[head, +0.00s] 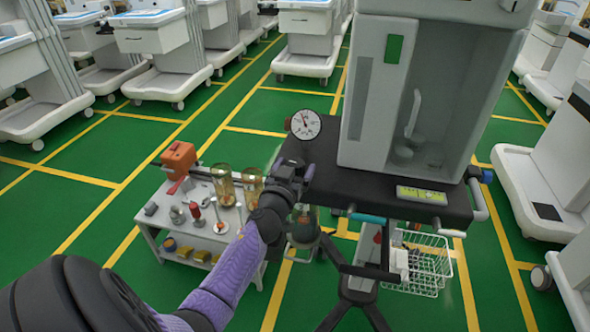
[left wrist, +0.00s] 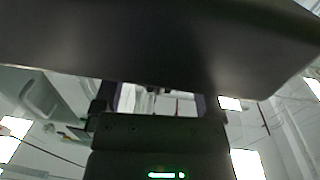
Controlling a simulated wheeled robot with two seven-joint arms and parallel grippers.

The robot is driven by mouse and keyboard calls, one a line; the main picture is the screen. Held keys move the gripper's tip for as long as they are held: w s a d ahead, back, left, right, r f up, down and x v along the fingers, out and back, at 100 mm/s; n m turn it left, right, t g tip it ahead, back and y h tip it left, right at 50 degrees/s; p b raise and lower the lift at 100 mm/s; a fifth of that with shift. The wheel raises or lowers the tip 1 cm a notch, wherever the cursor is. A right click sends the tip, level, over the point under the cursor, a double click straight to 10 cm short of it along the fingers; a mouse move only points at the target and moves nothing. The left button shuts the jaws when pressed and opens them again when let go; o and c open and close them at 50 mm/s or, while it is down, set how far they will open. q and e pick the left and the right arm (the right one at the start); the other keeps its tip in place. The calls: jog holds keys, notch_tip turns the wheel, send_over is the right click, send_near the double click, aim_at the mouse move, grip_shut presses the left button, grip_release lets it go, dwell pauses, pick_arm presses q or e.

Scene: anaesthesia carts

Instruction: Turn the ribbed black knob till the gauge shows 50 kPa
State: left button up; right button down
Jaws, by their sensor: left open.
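The round white gauge (head: 305,124) stands at the left edge of the dark cart top in the head view. Its dial faces me, but the needle reading is too small to tell. A small dark part (head: 288,124) sits at the gauge's left side; I cannot tell if it is the ribbed black knob. My left gripper (head: 297,174) is open, below the gauge and beside the cart top's left edge. In the left wrist view its fingers (left wrist: 157,103) stand apart, with a dark, blurred surface above them. I cannot see anything held. My right gripper is not in view.
The cart top (head: 330,180) carries a large grey cabinet (head: 370,20). A low grey trolley (head: 160,190) with jars and tools stands left of my arm. A white wire basket (head: 430,270) hangs below right.

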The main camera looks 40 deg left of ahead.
pick_arm(q)
jog(key=c, duration=0.6)
grip_shut()
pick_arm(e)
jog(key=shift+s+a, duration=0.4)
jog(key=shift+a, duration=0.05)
pick_arm(q)
jog(key=shift+h, duration=0.3)
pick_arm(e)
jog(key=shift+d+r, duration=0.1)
